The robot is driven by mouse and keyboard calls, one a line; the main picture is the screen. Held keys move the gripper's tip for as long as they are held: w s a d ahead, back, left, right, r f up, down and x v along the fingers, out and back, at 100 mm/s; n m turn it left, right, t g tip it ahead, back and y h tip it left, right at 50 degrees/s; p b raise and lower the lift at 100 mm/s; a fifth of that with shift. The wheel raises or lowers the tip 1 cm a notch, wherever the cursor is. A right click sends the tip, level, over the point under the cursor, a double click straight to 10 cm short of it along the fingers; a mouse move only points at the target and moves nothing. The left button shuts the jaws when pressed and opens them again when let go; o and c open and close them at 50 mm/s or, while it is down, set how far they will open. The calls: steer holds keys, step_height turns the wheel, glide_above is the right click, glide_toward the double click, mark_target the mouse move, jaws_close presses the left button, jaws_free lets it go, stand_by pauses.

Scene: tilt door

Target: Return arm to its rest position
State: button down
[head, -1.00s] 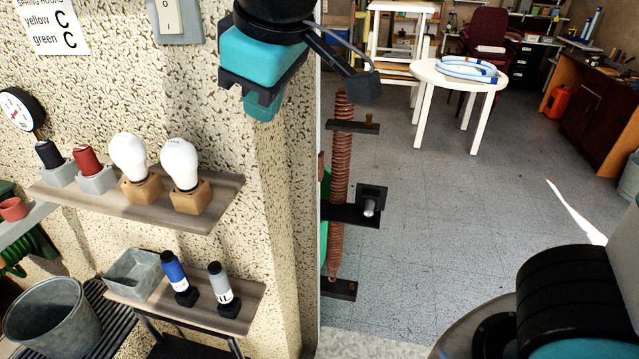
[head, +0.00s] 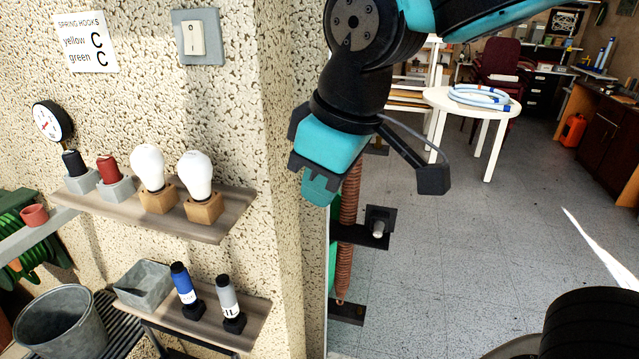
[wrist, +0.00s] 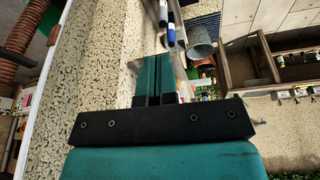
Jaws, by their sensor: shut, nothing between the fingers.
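My gripper (head: 320,190) is teal and black and hangs from my raised arm at the upper middle of the head view. It is in front of the wall's right edge, above and to the right of the shelves, touching nothing that I can see. In the wrist view my gripper (wrist: 156,75) shows its two fingers side by side, shut with nothing between them.
A rust-coloured spring (head: 346,265) on black brackets stands just behind my gripper. A lower shelf (head: 255,310) holds a blue and a grey bottle. A white table (head: 440,98) stands behind on open floor.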

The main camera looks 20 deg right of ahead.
steer(key=s+f+m+g+y+b, duration=0.1)
steer(key=s+f+g+y, duration=0.1)
steer(key=s+f, duration=0.4)
steer(key=s, duration=0.3)
steer(key=shift+s+d+m+g+b, duration=0.25)
steer(key=shift+d+m+g+b, duration=0.05)
steer(key=shift+d+g, duration=0.1)
steer(key=shift+f, duration=0.1)
stand_by(0.4)
steer(key=c, duration=1.8)
jaws_free()
